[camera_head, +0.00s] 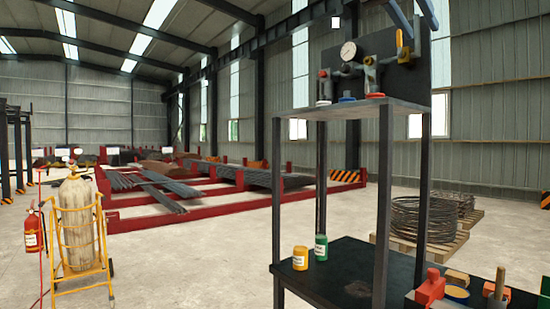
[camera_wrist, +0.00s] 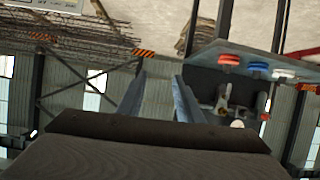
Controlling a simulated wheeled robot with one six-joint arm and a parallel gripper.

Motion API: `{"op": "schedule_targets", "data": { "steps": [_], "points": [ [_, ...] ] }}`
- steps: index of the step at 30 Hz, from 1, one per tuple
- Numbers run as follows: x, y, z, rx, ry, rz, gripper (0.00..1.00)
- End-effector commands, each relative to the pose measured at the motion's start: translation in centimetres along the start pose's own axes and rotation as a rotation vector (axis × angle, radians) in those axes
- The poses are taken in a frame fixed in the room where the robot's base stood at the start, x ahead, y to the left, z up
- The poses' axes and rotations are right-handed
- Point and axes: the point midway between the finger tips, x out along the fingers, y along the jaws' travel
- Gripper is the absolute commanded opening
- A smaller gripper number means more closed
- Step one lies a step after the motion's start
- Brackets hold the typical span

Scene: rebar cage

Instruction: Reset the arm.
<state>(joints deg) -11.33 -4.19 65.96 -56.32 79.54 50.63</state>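My gripper (camera_wrist: 158,78) shows in the wrist view as two blue-grey fingers standing apart, with nothing between them. Its dark body fills the bottom of that view. In the camera_head view, two blue-grey finger-like parts at the top right edge look like my gripper (camera_head: 414,14), above the gauge panel (camera_head: 375,62). The rest of the arm is out of frame there. The wrist view is upside down, with the shelf top (camera_wrist: 205,56) at the right of the fingers.
A metal rack's upper shelf (camera_head: 350,108) carries red and blue round items and valves. A gas cylinder (camera_head: 76,225) on a yellow cart stands left. Open floor lies between.

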Motion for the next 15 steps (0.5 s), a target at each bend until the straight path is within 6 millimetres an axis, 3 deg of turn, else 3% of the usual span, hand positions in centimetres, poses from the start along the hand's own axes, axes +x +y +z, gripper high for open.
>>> {"op": "schedule_targets", "data": {
  "steps": [8, 15],
  "points": [
    [2.6, -2.9, 3.9, -0.109, -0.054, -0.035, 0.33],
    [6.0, -6.0, 9.7, -0.245, -0.136, -0.089, 0.33]
  ]
}}
